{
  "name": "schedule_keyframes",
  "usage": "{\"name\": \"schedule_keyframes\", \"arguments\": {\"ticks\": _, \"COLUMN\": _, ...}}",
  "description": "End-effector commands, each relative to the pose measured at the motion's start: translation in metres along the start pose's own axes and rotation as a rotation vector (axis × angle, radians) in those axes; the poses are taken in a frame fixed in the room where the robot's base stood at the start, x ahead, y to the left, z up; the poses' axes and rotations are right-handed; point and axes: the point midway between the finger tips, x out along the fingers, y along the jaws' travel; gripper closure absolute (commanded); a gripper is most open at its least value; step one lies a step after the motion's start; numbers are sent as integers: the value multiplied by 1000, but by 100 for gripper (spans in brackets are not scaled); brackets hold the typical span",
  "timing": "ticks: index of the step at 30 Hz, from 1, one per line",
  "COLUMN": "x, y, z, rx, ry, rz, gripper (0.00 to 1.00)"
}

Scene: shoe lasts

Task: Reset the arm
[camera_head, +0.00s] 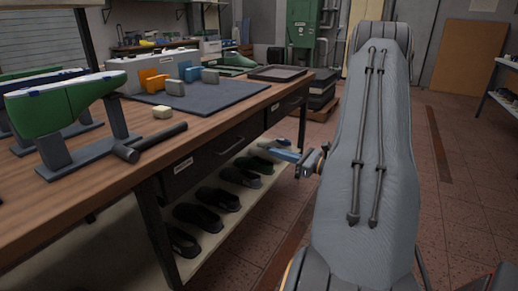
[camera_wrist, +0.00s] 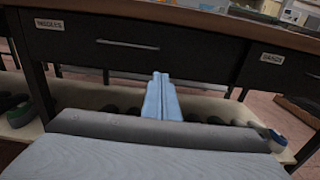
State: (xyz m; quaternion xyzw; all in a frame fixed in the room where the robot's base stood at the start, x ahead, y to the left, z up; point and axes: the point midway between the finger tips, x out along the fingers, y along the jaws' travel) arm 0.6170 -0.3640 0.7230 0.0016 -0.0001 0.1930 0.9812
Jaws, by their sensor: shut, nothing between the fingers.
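My gripper (camera_head: 288,154) shows in the head view beside my arm, in front of the workbench's drawer side and below the bench top. In the wrist view its blue fingers (camera_wrist: 161,97) lie together, pointing at the drawer front, with nothing between them. My grey arm link fills the right middle of the head view and hides part of the floor. The fingers appear apart from the bench, but the exact gap is hard to tell.
The wooden workbench (camera_head: 60,214) holds a green shoe last (camera_head: 62,104) on a stand, a hammer (camera_head: 150,143) and a dark mat (camera_head: 205,94). Dark shoes (camera_head: 222,198) line its lower shelf (camera_head: 232,212). Tiled floor (camera_head: 465,190) is open at the right.

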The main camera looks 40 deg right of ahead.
Motion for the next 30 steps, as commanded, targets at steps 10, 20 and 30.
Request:
{"name": "schedule_keyframes", "arguments": {"ticks": 10, "x": 6, "y": 9, "z": 3, "rx": -10, "ry": 10, "rz": 28, "gripper": 100}}
{"name": "schedule_keyframes", "arguments": {"ticks": 20, "x": 86, "y": 173, "z": 41, "rx": -228, "ry": 190, "rz": 502, "gripper": 100}}
{"name": "schedule_keyframes", "arguments": {"ticks": 30, "x": 69, "y": 385, "z": 63, "rx": -717, "ry": 365, "rz": 1176, "gripper": 100}}
